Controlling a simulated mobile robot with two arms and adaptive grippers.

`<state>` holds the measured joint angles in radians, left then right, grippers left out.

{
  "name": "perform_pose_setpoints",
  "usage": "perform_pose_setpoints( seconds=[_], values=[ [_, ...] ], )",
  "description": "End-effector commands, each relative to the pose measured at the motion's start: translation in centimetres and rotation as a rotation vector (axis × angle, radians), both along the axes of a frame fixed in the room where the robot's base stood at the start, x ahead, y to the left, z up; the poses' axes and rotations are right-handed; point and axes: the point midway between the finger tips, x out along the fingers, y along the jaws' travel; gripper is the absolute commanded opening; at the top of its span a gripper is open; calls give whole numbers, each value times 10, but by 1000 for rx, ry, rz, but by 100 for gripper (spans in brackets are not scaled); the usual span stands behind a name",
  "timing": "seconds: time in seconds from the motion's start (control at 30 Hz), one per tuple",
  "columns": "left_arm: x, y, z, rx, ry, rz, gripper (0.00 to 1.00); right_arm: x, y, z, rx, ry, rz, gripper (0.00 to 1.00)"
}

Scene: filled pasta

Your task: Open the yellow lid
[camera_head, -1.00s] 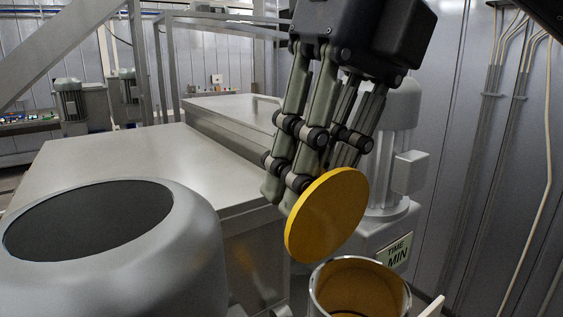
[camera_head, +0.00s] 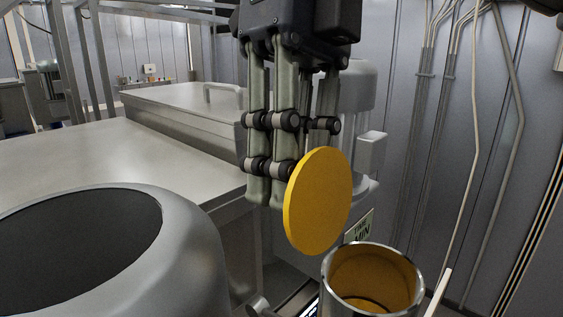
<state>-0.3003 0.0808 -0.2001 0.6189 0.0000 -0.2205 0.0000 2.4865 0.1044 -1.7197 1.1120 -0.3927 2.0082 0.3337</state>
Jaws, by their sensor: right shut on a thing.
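The yellow lid (camera_head: 320,203) is a round disc standing nearly on edge in the air. My right gripper (camera_head: 283,198) comes down from above and is shut on it; the contact is partly hidden behind the lid. The open metal container (camera_head: 372,275) with a yellowish inside is below and a little to the right of the lid, its mouth uncovered. The lid is apart from its rim. My left gripper is not in view.
A large round metal vessel (camera_head: 195,240) with a dark opening fills the lower left. A steel table (camera_head: 80,150) lies behind it. A machine with a sign (camera_head: 358,226) stands behind the container, and a panelled wall with pipes is at the right.

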Motion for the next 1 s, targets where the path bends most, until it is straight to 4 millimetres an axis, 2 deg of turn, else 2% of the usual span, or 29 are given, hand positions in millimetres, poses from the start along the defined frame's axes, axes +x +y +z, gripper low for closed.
perform_pose_setpoints(
  seconds=[0.47, 0.5, 0.57, 1.0],
  values=[
    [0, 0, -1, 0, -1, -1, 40, 0, 0, -4, -9, 5, 2, 0],
    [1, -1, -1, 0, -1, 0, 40, 0, 0, -4, -9, 5, 2, 28],
    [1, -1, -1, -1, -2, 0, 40, 0, 0, -3, -9, 5, 2, 41],
    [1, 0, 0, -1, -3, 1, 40, 0, -1, -1, -6, 4, 1, 43]
  ],
)
